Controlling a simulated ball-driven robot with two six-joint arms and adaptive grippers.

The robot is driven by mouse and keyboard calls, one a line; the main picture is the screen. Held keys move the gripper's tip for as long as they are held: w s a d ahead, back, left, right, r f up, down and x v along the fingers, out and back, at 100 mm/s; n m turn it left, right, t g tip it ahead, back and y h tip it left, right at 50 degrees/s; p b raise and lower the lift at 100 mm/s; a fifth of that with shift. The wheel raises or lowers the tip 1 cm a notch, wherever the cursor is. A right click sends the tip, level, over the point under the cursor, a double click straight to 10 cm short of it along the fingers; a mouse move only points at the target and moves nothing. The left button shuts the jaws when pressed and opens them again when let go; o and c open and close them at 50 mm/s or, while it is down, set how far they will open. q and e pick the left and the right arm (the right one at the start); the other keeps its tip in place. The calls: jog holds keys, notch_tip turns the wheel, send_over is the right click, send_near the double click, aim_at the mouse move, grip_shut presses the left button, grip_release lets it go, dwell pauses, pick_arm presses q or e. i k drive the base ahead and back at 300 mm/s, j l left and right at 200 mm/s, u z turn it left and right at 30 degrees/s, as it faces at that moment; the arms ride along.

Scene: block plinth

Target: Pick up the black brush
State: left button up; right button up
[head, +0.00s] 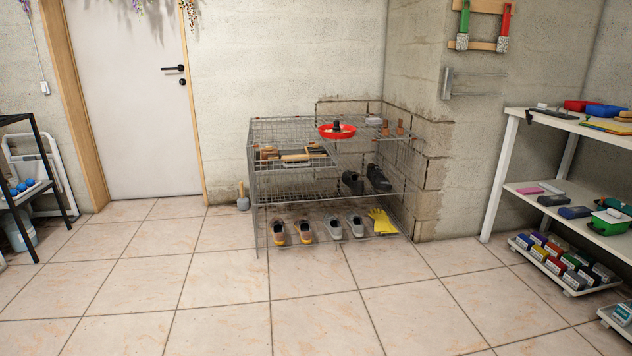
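I cannot make out for certain which thing is the black brush. A small black object (337,126) stands in a red dish (350,133) on top of the wire rack (290,123). Brush-like pieces with wooden parts (296,157) lie on the rack's upper shelf, with dark parts beside them. A dark flat object (541,113) lies at the left end of the top of the white shelf unit on the right. Neither of my grippers is in view.
Black boots (352,183), shoes (333,228) and yellow gloves (382,221) sit lower in the rack. A black-framed shelf (47,165) stands left. The tiled floor ahead is clear.

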aim_at(337, 128)
jog(key=i+z, duration=0.1)
jog(key=i, duration=0.7)
jog(key=i+j+z, duration=0.1)
jog(key=i, duration=0.75)
jog(key=i+j, duration=0.2)
jog(key=i, duration=0.35)
jog(key=i+j+u, duration=0.1)
jog(key=i, duration=0.5)
